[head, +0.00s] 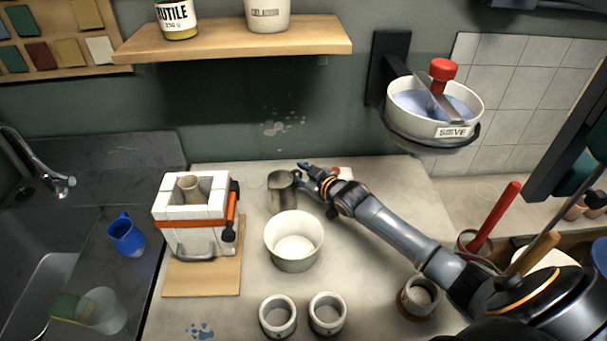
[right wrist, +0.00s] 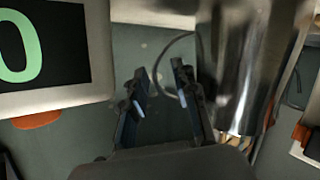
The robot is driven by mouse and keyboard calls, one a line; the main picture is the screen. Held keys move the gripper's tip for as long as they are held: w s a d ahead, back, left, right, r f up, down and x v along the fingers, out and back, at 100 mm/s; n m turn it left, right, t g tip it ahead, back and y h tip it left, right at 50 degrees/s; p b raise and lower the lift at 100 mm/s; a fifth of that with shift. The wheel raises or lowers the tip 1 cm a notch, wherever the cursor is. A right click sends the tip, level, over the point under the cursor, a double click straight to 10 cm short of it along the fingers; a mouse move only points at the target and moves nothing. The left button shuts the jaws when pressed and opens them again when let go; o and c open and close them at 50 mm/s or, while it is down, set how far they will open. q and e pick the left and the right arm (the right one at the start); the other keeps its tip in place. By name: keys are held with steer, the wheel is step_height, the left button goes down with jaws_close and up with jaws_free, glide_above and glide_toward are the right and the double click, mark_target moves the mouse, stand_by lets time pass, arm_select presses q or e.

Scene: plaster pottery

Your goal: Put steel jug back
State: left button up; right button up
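The steel jug (head: 283,192) stands upright on the worktop, behind the white bowl and right of the plaster mould. It fills the upper right of the right wrist view (right wrist: 245,60), with its thin curved handle toward the fingers. My right gripper (head: 312,178) is just right of the jug, at its handle side. In the right wrist view its two fingers (right wrist: 160,85) are apart, and the handle's outer curve shows between their tips. I cannot tell whether a finger touches it. My left gripper is not in view.
The strapped plaster mould (head: 195,212) stands on a wooden board at left. A white bowl (head: 294,243) and several small cups (head: 277,317) stand in front. A wall-mounted sieve bowl (head: 435,112) hangs above right. A display reading 0 (right wrist: 45,45) is beside the fingers.

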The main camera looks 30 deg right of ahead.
steer(key=b+v, duration=0.1)
steer(key=v, duration=1.1)
steer(key=shift+d+r, duration=0.1)
steer(key=shift+c, duration=0.5)
stand_by(0.9)
